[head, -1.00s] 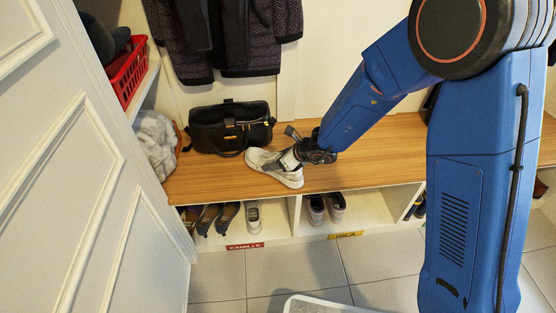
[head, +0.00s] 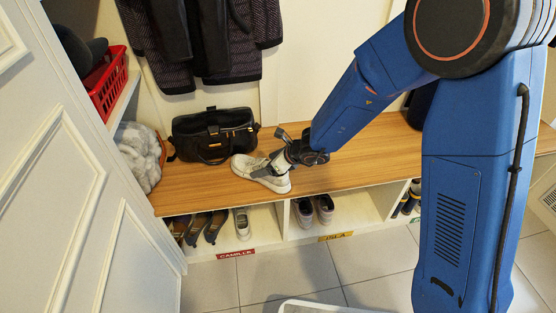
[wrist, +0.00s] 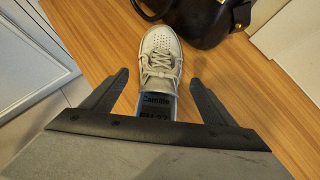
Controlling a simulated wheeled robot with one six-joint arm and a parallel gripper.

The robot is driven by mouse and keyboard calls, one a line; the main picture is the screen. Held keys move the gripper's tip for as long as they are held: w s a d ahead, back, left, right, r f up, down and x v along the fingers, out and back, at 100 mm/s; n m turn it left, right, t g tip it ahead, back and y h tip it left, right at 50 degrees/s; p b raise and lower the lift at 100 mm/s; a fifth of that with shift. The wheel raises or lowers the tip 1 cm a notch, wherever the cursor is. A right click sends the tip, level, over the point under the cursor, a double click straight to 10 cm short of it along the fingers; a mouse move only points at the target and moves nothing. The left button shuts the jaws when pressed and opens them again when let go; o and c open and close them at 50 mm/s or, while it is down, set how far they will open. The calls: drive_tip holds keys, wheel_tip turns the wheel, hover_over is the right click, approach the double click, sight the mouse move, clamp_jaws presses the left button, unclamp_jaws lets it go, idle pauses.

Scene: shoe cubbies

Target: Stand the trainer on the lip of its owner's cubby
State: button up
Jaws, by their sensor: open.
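The white trainer (head: 258,172) lies on the wooden bench top (head: 340,165), near its front edge. In the wrist view the trainer (wrist: 160,58) points away from me, with a dark label in its heel that reads "Camille" and "EU 37". My gripper (head: 270,168) is at the trainer's heel end. In the wrist view my gripper (wrist: 158,85) is open, one finger on each side of the heel, with gaps showing. Below the bench, a cubby has a red CAMILLE label (head: 236,253) on its lip and another has a yellow ISLA label (head: 336,236).
A black handbag (head: 215,136) stands on the bench behind the trainer. Camille's cubby holds dark shoes (head: 205,226) and a single pale trainer (head: 242,223). A white door (head: 75,190) stands close at left; coats hang above.

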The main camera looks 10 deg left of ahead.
drive_tip(key=v, duration=0.9)
drive_tip(key=shift+r, duration=0.15)
drive_tip(key=s+d+r+n+h, duration=0.1)
drive_tip(key=s+d+r+n, duration=0.6)
drive_tip(key=d, duration=0.4)
drive_tip(key=s+d+r+n+h, duration=0.1)
drive_tip(key=s+d+r+n, duration=0.7)
drive_tip(key=d+n, duration=0.2)
drive_tip(key=shift+s+d+r+n+h, duration=0.3)
drive_tip(key=shift+d+h, duration=0.1)
drive_tip(key=shift+d, duration=0.7)
drive_tip(key=shift+o, duration=0.3)
drive_tip(key=s+d+n+h, duration=0.2)
drive_tip(key=s+d, duration=0.3)
drive_tip(key=d, duration=0.2)
drive_tip(key=s+d+n+t+h, duration=0.1)
drive_tip(key=s+d+n+h, duration=0.2)
drive_tip(key=d, duration=0.5)
drive_tip(key=shift+s+d+r, duration=0.3)
drive_tip(key=shift+s+r, duration=0.15)
drive_tip(key=shift+s, duration=0.45)
drive_tip(key=shift+w, duration=0.1)
